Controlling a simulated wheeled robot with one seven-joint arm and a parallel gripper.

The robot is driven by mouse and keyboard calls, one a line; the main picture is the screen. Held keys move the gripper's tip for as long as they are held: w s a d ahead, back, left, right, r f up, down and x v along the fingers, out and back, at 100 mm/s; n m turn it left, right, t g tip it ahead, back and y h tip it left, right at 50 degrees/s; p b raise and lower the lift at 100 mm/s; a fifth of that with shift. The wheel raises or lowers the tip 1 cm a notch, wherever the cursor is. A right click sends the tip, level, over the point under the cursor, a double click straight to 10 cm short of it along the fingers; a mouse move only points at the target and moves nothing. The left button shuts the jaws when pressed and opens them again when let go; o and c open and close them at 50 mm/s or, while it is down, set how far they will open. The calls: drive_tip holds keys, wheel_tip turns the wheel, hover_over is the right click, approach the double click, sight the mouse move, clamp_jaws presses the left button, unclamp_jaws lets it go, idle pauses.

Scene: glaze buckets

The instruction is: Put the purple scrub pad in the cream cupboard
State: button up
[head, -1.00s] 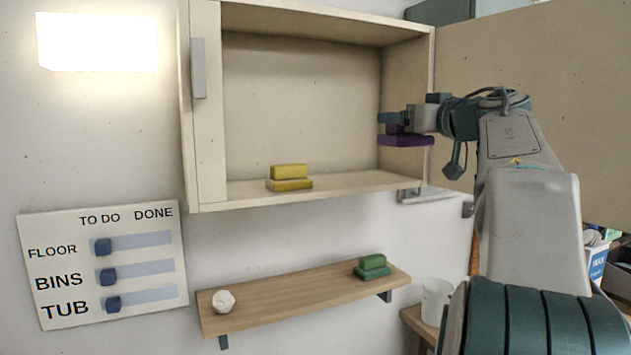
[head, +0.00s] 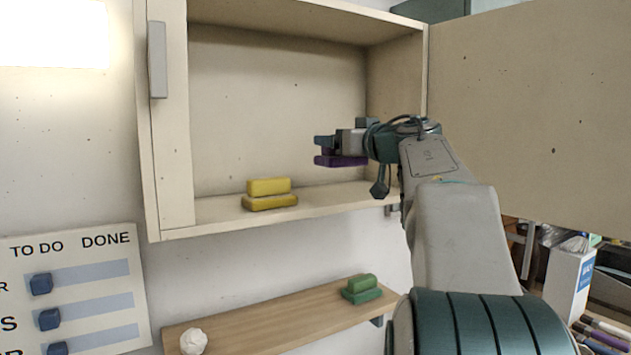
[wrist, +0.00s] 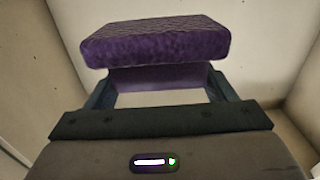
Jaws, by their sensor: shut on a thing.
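The purple scrub pad (head: 341,160) is held in my gripper (head: 325,148), at the opening of the cream cupboard (head: 153,180). The wrist view also shows the purple scrub pad (wrist: 155,42), with my gripper (wrist: 160,88) shut on its narrower grip part and cupboard walls around it. The pad is above the cupboard floor, apart from it, to the right of a yellow scrub pad (head: 269,187) that rests on that floor. The cupboard's right door stands wide open; a narrow panel with a grey handle is at its left.
A wooden shelf (head: 265,322) below the cupboard bears a green scrub pad (head: 362,289) and a white lump (head: 193,341). A chore board (head: 75,290) hangs at left. The open door (head: 530,110) stands right of my arm. The cupboard floor right of the yellow pad is clear.

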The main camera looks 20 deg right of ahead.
drive_tip(key=w+a+f, duration=0.1)
drive_tip(key=w, duration=0.1)
drive_tip(key=w+a+f, duration=0.2)
drive_tip(key=shift+a+f+b, duration=0.15)
drive_tip(key=shift+a+b, duration=0.05)
drive_tip(key=shift+b, duration=0.2)
drive_tip(key=shift+a+f+b, duration=0.1)
drive_tip(key=shift+f+b, duration=0.95)
drive_tip(key=shift+f, duration=0.95)
drive_tip(key=shift+f, duration=0.2)
drive_tip(key=o, duration=1)
drive_tip(key=shift+r, duration=0.1)
drive_tip(key=shift+s+r, duration=0.1)
drive_tip(key=s, duration=0.4)
drive_tip(key=s+b, duration=0.1)
drive_tip(key=s, duration=0.2)
drive_tip(key=s+d, duration=0.1)
drive_tip(key=s, duration=0.3)
drive_tip(key=shift+s+d, duration=0.1)
drive_tip(key=shift+s, duration=0.25)
